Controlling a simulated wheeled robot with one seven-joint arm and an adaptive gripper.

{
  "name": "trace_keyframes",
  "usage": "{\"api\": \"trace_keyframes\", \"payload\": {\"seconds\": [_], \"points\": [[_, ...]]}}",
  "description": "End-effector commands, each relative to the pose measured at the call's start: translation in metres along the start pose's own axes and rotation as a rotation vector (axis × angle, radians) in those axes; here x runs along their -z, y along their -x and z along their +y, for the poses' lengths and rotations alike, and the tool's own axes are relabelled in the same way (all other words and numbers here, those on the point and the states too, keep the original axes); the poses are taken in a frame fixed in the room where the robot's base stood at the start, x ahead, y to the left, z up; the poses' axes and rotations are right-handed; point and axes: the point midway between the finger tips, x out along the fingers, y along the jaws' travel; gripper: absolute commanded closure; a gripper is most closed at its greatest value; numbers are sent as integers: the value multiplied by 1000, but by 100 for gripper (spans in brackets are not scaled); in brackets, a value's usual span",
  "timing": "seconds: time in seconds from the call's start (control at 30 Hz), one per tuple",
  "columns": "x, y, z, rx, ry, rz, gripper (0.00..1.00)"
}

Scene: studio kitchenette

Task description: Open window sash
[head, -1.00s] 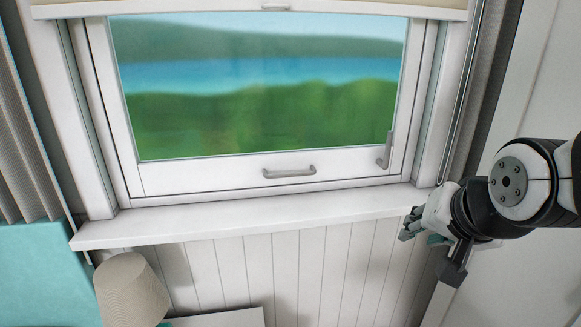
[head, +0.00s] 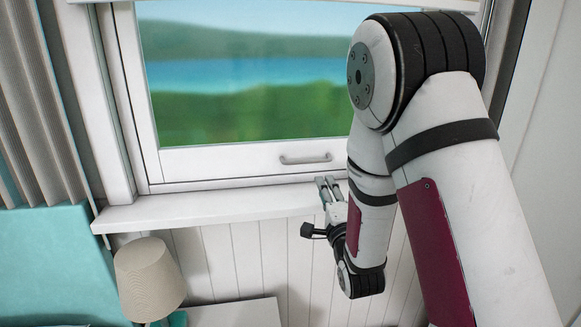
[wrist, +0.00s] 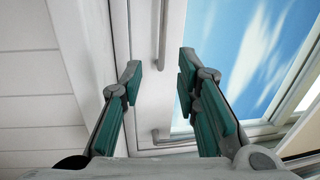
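The window sash (head: 230,158) is a white frame around glass and looks flush in its surround. Its grey pull handle (head: 306,159) is on the bottom rail; in the wrist view the handle (wrist: 163,30) runs lengthwise, its near end between and beyond the fingertips. A grey lever latch (wrist: 162,136) is lower in the wrist view, at the sash corner; my arm hides it in the head view. My gripper (head: 326,182) is just below the rail, at the sill, right of the pull handle. Its teal-padded fingers (wrist: 160,76) are apart with nothing gripped between them.
The white sill (head: 215,208) juts out below the sash. A beige lamp (head: 148,278) stands at lower left, near a grey curtain (head: 45,120) and a turquoise surface (head: 45,260). A blind (head: 290,2) hangs at the top. My arm covers the window's right side.

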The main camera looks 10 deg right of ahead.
Motion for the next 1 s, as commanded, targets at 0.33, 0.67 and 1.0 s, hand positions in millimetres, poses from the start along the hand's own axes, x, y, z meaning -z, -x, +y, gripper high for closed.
{"api": "trace_keyframes", "payload": {"seconds": [0.33, 0.67, 1.0], "points": [[-2, -17, 1, 50, -42, -7, 71], [-3, -80, -2, 49, -41, -8, 71], [-2, -128, -3, 46, -40, -6, 71]]}}
